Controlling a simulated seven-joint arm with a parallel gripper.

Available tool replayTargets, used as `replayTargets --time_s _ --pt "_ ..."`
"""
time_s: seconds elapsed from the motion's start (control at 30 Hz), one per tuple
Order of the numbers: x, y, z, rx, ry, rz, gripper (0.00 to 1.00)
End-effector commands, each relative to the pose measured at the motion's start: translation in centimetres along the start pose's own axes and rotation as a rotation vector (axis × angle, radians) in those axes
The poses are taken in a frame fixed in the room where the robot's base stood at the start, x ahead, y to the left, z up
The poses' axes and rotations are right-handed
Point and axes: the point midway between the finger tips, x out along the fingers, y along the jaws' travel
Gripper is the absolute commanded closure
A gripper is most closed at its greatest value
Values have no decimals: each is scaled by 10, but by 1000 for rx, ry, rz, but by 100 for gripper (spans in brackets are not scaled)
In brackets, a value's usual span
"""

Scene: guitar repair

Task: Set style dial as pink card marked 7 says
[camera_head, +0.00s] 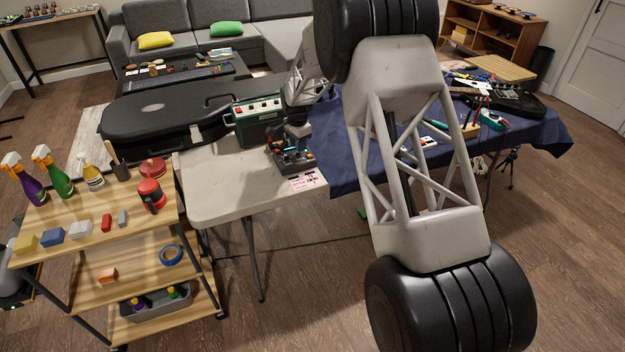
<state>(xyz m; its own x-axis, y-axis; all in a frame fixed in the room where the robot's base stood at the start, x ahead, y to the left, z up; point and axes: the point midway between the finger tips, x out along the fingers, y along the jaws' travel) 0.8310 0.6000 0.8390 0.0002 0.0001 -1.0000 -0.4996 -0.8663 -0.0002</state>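A pink card (304,182) with small print lies at the front right edge of the pale table (228,190); its mark is too small to read. A dark grey effects unit (296,164) with several small knobs stands just behind the card. I cannot tell which knob is the style dial. My gripper (293,143) points down over the back of the unit, at or just above its knobs. Its fingers are small and dark here, so I cannot tell whether they are open, shut or touching a knob.
A green amplifier (258,120) stands close behind the unit, left of my gripper. A black guitar case (165,115) lies behind the table. A wooden cart (95,215) with bottles and blocks stands left. A blue-covered table (350,165) adjoins on the right. The pale table's front left is clear.

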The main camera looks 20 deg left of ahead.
Motion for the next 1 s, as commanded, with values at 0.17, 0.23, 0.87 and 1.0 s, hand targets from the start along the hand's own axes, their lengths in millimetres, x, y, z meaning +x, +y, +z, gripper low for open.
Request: replayTargets --time_s 0.17,0.23,0.87,1.0 --pt "3 0 0 0 0 0 72" --pt "4 0 0 0 0 0 72" --pt "13 0 0 0 0 1 72" --pt "15 0 0 0 0 1 72"
